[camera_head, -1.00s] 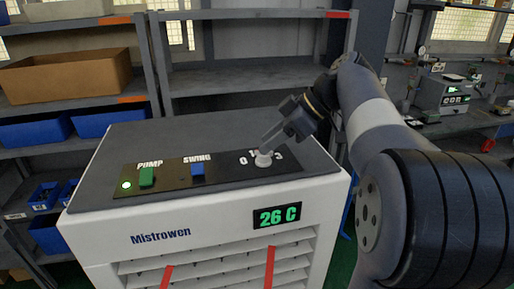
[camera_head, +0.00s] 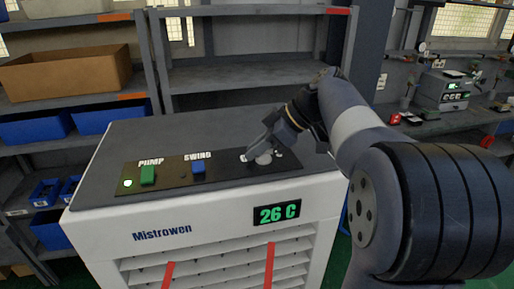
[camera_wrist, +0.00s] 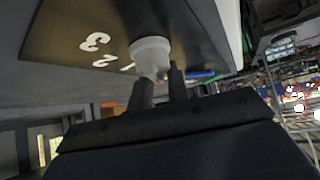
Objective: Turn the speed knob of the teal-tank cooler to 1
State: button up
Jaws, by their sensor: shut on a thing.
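The cooler (camera_head: 190,235) is a white cabinet with a grey top, marked Mistrowen, with a lit 26 C display (camera_head: 277,214). No teal tank shows in these views. The white speed knob (camera_head: 264,158) is on the black panel at the right of the top. My gripper (camera_head: 262,146) reaches down to the knob from the upper right and covers most of its numbers. In the wrist view, the fingers of my gripper (camera_wrist: 160,88) are shut on the white knob (camera_wrist: 150,52). The digits 3, 2 and 1 show beside it; where its pointer stands is unclear.
A green PUMP switch (camera_head: 147,175) with a lit green lamp (camera_head: 128,183) and a blue SWING switch (camera_head: 198,168) share the panel left of the knob. Shelves with a cardboard box (camera_head: 68,72) and blue bins stand behind. A workbench (camera_head: 450,125) is at the right.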

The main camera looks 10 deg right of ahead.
jog(key=shift+f, duration=0.15)
grip_shut()
jog(key=shift+f+b, duration=0.2)
jog(key=shift+b, duration=0.1)
